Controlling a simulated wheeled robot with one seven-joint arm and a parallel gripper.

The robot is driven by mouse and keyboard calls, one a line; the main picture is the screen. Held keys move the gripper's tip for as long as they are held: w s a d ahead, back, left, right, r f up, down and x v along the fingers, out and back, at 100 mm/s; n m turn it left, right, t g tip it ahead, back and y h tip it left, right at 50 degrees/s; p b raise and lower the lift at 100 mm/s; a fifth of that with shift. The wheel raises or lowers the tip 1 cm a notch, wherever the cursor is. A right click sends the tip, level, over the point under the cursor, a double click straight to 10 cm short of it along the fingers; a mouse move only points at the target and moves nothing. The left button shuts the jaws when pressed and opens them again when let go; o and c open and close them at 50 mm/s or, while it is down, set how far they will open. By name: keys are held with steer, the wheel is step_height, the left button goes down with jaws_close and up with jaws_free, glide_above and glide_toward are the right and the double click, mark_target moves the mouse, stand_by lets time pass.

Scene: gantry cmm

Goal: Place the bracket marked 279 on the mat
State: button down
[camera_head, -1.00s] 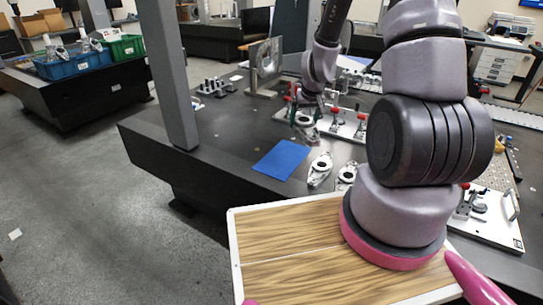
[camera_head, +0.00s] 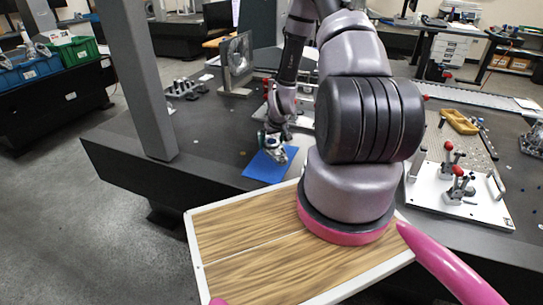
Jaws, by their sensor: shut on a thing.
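The blue mat (camera_head: 262,169) lies on the dark table near its front edge. My gripper (camera_head: 273,143) is low over the back right part of the mat. It is shut on a pale metal bracket (camera_head: 277,154), which is at or just above the mat; I cannot tell if it touches. The bracket's marking is too small to read. The gripper hides part of the bracket, and my arm hides the table to the right of the mat.
A grey post (camera_head: 139,80) stands at the table's left. An upright plate with a round hole (camera_head: 237,62) stands behind the mat. A white fixture plate with red-knobbed clamps (camera_head: 458,190) lies at the right. Blue and green bins (camera_head: 76,52) are at far left.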

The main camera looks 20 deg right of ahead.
steer(key=shift+d+f, duration=0.1)
steer(key=shift+f, duration=2.7)
steer(key=shift+f, duration=0.1)
jaws_free()
steer(key=shift+f, duration=0.1)
steer(key=v, duration=1.2)
steer(key=shift+s+r, duration=0.1)
steer(key=shift+r, duration=0.15)
